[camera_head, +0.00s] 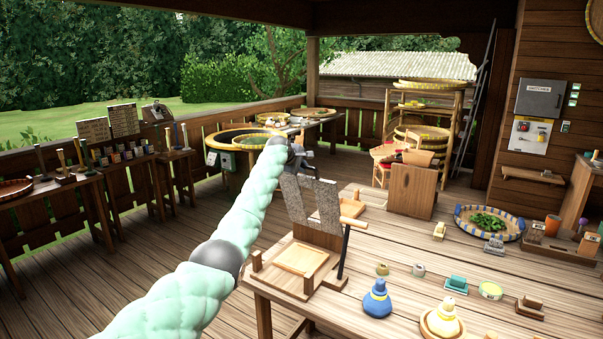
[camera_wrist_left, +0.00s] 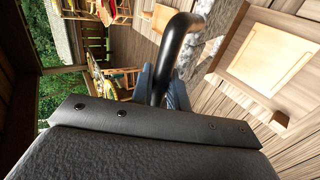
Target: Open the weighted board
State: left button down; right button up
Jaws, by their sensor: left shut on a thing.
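The weighted board (camera_head: 297,198) stands raised and nearly upright, with speckled grey slabs, at the back of a wooden base (camera_head: 268,277) with a pale square recess. A black rod (camera_head: 346,250) runs down its right side. My left arm reaches over from the left, and my left gripper (camera_head: 300,160) is at the board's top. In the left wrist view, the fingers (camera_wrist_left: 163,92) are shut on a black curved handle (camera_wrist_left: 180,35). The speckled slab (camera_wrist_left: 205,45) and the wooden base (camera_wrist_left: 228,52) show to its right. My right gripper is not in view.
The base sits at the left end of a plank table (camera_head: 375,260). A blue bottle-shaped pot (camera_head: 377,300), a yellow one (camera_head: 443,318) and small blocks stand to the right. A wooden box (camera_head: 413,190) and a basket of leaves (camera_head: 489,222) are farther back.

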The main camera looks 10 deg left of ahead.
pick_arm(q)
jog(key=shift+w+d+r, duration=0.1)
jog(key=shift+w+d, duration=0.1)
jog(key=shift+w, duration=0.25)
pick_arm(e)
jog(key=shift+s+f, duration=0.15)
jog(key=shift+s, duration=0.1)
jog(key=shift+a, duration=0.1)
pick_arm(q)
jog(key=c, duration=1.4)
grip_release()
jog(key=shift+w, duration=0.1)
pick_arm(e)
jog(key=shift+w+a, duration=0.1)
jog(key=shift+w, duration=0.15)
pick_arm(q)
jog(key=shift+s+a+r+b, duration=0.2)
jog(key=shift+s+b, duration=0.15)
jog(key=shift+s, duration=0.1)
jog(key=b+v, duration=0.3)
jog(key=v, duration=0.3)
jog(key=shift+s+r, duration=0.2)
jog(key=shift+r, duration=0.05)
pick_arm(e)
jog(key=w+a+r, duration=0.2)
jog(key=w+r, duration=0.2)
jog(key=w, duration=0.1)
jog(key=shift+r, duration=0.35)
